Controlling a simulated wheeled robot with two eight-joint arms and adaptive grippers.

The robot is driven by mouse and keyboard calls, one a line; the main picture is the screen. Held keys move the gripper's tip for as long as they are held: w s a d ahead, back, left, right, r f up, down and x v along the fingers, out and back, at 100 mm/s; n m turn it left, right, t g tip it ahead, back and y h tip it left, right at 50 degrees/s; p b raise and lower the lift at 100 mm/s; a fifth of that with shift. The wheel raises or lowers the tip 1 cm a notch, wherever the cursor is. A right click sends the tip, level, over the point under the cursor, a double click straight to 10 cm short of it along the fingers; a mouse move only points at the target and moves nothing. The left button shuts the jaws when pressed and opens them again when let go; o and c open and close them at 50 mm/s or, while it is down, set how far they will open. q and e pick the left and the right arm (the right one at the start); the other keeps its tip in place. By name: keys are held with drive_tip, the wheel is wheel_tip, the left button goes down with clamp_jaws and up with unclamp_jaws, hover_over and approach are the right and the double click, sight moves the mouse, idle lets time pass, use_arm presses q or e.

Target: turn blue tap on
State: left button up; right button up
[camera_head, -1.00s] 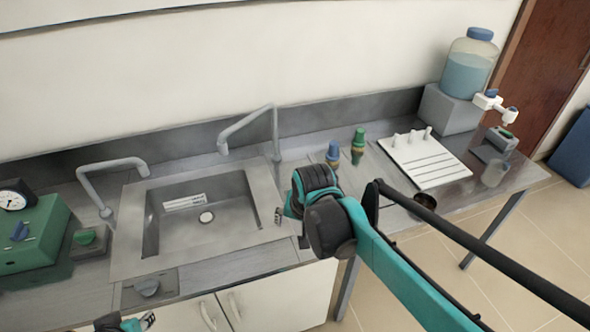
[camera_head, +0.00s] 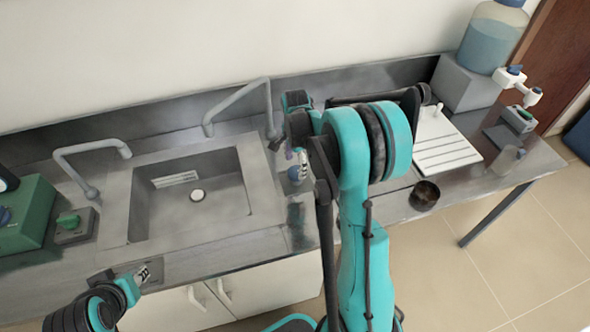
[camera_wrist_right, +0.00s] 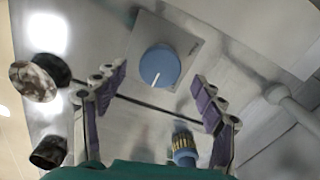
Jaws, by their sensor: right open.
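A round blue knob (camera_wrist_right: 160,66) with a white pointer line sits on a square grey plate in the right wrist view. A smaller blue tap with a brass ribbed collar (camera_wrist_right: 183,146) stands nearer the bottom of that view. My right gripper (camera_wrist_right: 160,90) is open, its purple-padded fingers apart on either side of the knob; I see no contact. In the head view my right gripper (camera_head: 296,160) points down just right of the sink, and my arm hides much of that spot. My left gripper (camera_head: 143,273) is low at the sink's front left; its jaw state is unclear.
The sink (camera_head: 195,195) has grey faucets (camera_head: 245,97) behind it. A green-knobbed plate (camera_head: 73,226) and a green device (camera_head: 25,215) stand left. A dark bowl (camera_head: 424,195), a white rack (camera_head: 448,150) and a water bottle (camera_head: 490,40) are to the right.

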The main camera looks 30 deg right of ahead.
sight(296, 173)
drive_tip(key=shift+f, duration=1.5)
drive_tip(key=c, duration=1.2)
drive_tip(key=shift+o, duration=0.2)
